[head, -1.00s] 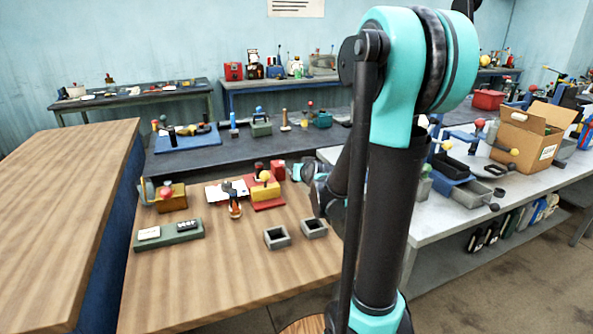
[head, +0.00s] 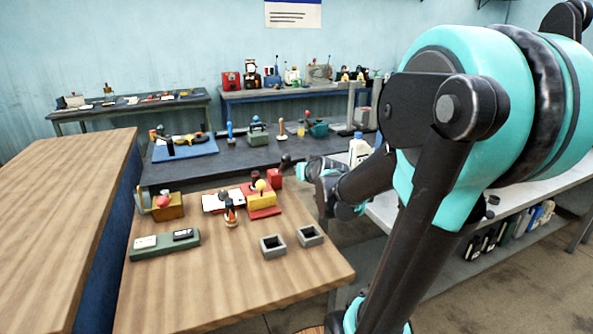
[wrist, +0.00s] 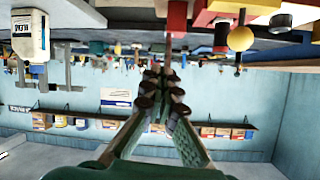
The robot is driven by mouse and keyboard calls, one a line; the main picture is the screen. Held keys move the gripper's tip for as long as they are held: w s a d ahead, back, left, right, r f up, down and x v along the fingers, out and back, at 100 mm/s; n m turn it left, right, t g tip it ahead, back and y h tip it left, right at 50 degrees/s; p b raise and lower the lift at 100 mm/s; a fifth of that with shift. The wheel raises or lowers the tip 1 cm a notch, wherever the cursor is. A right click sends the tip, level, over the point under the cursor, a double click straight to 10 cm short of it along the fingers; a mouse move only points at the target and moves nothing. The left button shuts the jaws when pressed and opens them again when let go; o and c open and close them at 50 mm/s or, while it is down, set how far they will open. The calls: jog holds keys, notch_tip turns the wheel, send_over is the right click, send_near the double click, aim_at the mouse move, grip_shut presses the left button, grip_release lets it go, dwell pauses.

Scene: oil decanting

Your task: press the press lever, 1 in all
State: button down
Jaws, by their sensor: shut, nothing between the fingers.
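A yellow block with a yellow ball-topped lever (head: 261,185) stands on a red base on the near wooden table. Just behind it is a red block (head: 275,176) with a dark knob on a stalk (head: 285,160). I cannot tell for sure which is the press lever. In the wrist view, which is upside down, the yellow ball (wrist: 241,38) hangs at the upper right, with a dark knob (wrist: 280,21) beside it. My gripper (wrist: 161,80) is shut and empty, apart from both. In the head view the end of my arm is right of the red block.
Two grey open boxes (head: 272,247) and a green tray (head: 165,245) with two labelled pieces sit on the table. A white bottle (head: 359,149) stands at the back right, also in the wrist view (wrist: 30,37). The table's front is clear.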

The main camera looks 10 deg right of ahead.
jog(key=shift+s+d+r, duration=0.1)
jog(key=shift+s+r, duration=0.15)
jog(key=shift+s, duration=0.45)
jog(key=shift+d, duration=0.1)
